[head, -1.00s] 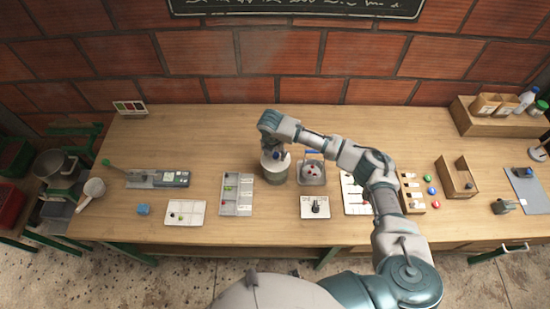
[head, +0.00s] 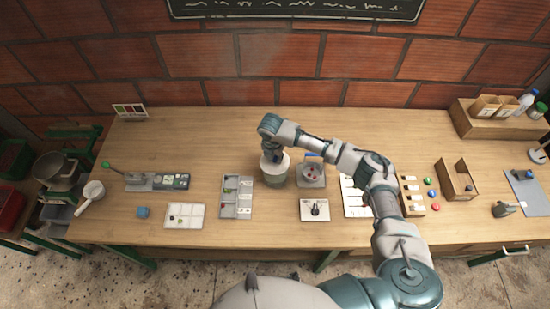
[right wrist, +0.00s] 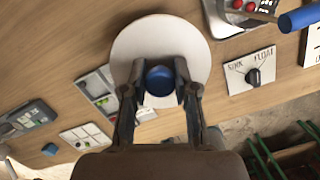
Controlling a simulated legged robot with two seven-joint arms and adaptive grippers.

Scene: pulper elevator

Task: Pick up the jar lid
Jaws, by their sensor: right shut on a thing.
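The jar lid (right wrist: 150,35) is a round white disc with a blue knob (right wrist: 160,80) at its middle. My right gripper (head: 273,155) points down over the lid. In the right wrist view its two fingers (right wrist: 159,88) are on either side of the blue knob and shut on it. The lid hides the jar from the wrist camera. I cannot tell whether a gap separates lid and jar. My left gripper is out of view.
A grey compartment tray (head: 237,196) stands left of the jar. A sink/float card with a black knob (head: 315,210) lies at front right. The bench (head: 215,140) is clear behind the jar.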

